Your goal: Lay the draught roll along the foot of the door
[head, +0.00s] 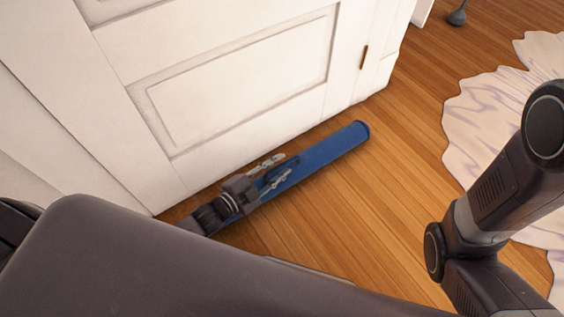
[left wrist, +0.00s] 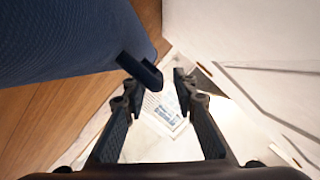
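The draught roll (head: 325,155) is a long blue cylinder, low over the wooden floor and roughly parallel to the foot of the white door (head: 235,85). A strip of floor shows between them. My left gripper (head: 272,171) is over the roll's nearer part, its two fingers apart and seen against the blue. In the left wrist view the roll (left wrist: 65,40) fills the upper left, beside the open fingers (left wrist: 162,80) rather than between them. One fingertip overlaps its edge; I cannot tell whether they touch. The roll's near end is hidden by my arm. My right gripper is out of view.
A crumpled white rug or cloth (head: 490,105) lies on the floor at the right. A dark grey object (head: 457,17) stands at the top right. Bare wooden floor (head: 395,165) lies between the roll and the rug. Printed paper (left wrist: 163,112) shows between the fingers in the wrist view.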

